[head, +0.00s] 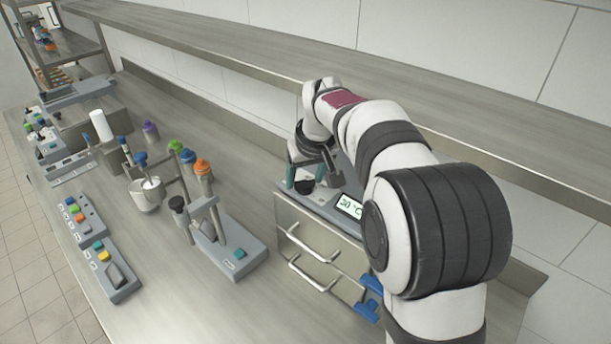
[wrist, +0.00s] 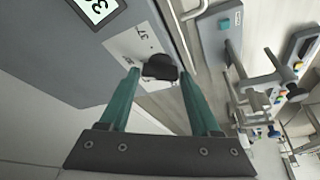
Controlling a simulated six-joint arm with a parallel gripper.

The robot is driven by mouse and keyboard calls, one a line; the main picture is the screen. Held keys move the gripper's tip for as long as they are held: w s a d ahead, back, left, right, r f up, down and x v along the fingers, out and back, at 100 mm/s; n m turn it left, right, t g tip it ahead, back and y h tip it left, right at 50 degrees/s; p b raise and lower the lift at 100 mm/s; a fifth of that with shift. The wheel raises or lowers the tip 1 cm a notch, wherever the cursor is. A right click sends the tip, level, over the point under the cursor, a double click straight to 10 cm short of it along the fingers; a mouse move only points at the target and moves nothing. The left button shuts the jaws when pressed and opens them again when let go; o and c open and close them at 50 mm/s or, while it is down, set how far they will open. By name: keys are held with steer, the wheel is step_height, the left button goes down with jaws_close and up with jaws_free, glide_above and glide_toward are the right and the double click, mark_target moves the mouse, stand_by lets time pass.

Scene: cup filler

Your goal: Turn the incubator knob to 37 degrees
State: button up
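The incubator (head: 290,213) is a grey metal box with handles on its front, standing toward the right of the bench. Its display (head: 350,206) reads 30 °C; part of it also shows at the top of the wrist view (wrist: 97,8). The black knob (wrist: 160,67) sits on a white dial plate (wrist: 122,45) with a printed 37 mark. My gripper (wrist: 158,74) has two green fingers, open, with the tips on either side of the knob. A gap shows beside the knob; I cannot tell how deep the fingers reach. In the head view my gripper (head: 305,184) is over the incubator's top.
A grey stand (head: 235,245) with a post is left of the incubator. Coloured-cap bottles (head: 202,170), a white cup (head: 147,193) and button panels (head: 110,268) stand farther left. A long shelf (head: 300,62) runs behind my arm. Blue clips (head: 370,295) lie by the incubator's front.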

steer(key=c, duration=0.9)
steer(key=shift+m, duration=0.4)
steer(key=m+h, duration=0.2)
steer(key=m, duration=0.2)
steer(key=shift+a+m, duration=0.15)
steer(key=shift+m, duration=0.25)
steer(key=m+h, duration=0.1)
steer(key=m, duration=0.2)
steer(key=m+g+h, duration=0.1)
steer(key=m, duration=0.2)
steer(key=shift+a, duration=0.15)
steer(key=shift+m, duration=0.3)
steer(key=o, duration=1.4)
steer(key=shift+c, duration=0.2)
